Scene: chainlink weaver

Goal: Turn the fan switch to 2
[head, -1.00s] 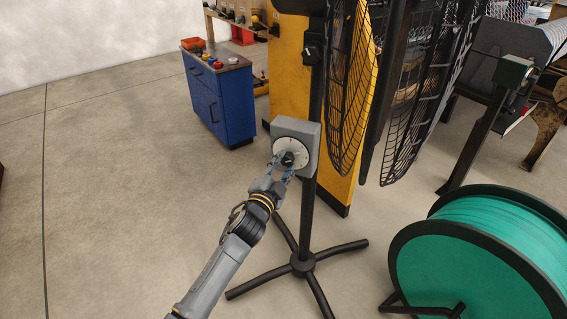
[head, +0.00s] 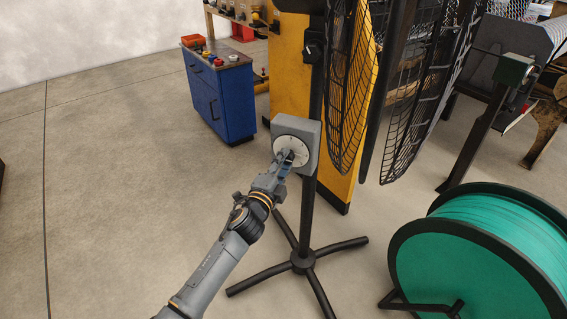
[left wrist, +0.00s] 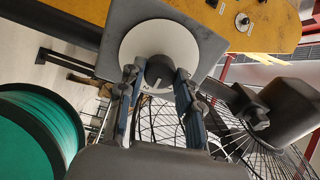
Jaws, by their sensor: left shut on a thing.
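The fan switch is a grey box (head: 309,133) on the fan's black pole (head: 308,222), with a round white dial (head: 283,144) on its front. In the left wrist view the white dial (left wrist: 150,42) has a dark knob (left wrist: 160,74) at its middle, with a light mark on it. My left gripper (head: 287,158) is at the dial, its fingers on either side of the knob and shut on it. In the left wrist view the fingers (left wrist: 158,85) flank the knob. My right gripper is not in view.
The fan's black wire cage (head: 352,90) rises right of the switch, and its legs (head: 303,262) spread on the floor. A green cable reel (head: 480,250) stands at the right. A blue cabinet (head: 222,102) stands behind left. The floor at left is clear.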

